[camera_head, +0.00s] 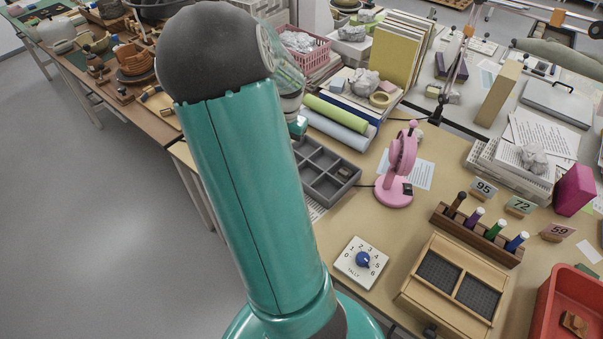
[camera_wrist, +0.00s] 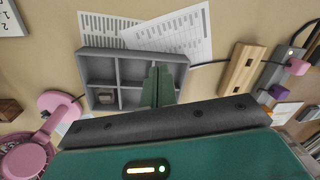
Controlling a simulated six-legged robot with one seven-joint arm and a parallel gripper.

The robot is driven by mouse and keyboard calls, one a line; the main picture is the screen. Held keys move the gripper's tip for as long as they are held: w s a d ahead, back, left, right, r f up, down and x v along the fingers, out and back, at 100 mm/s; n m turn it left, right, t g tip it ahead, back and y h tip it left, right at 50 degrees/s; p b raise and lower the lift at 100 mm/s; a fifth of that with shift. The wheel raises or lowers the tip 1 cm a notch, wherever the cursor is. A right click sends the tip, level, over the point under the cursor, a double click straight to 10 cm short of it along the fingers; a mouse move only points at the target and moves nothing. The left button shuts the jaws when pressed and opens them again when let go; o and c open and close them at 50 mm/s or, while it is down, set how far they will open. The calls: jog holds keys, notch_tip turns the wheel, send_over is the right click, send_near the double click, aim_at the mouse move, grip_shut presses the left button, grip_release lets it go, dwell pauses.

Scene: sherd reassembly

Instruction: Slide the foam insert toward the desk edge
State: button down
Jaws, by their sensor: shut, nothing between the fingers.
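The foam insert (camera_head: 328,172) is a grey rectangular piece with several square compartments, lying flat on the tan desk (camera_head: 330,225) beside my arm in the head view. The wrist view shows the insert (camera_wrist: 133,88) too, with a small object in its lower left compartment. My gripper (camera_wrist: 159,72) is shut and empty, its green fingers in front of the insert's right-hand compartments. I cannot tell whether the fingertips touch it. In the head view my arm hides part of the desk's left edge, and the gripper is not visible.
A pink fan (camera_head: 402,165) stands right of the insert, its base also close in the wrist view (camera_wrist: 58,103). Rolled sheets (camera_head: 338,127) lie behind it. A white tally dial (camera_head: 361,262) lies in front.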

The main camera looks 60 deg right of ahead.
aim_at(306, 178)
jog(key=s+d+f+m+g, duration=0.1)
jog(key=s+d+f+m, duration=0.25)
jog(key=s+d, duration=0.3)
jog(key=shift+n+h, duration=0.3)
jog(key=shift+n, duration=0.15)
jog(key=f, duration=1)
jog(key=shift+w+d+f, duration=0.1)
jog(key=shift+d+f, duration=0.05)
jog(key=shift+d, duration=0.1)
jog(key=a, duration=0.3)
jog(key=shift+w+a, duration=0.25)
jog(key=shift+a+f, duration=0.1)
jog(key=shift+a, duration=0.1)
jog(key=shift+a, duration=0.1)
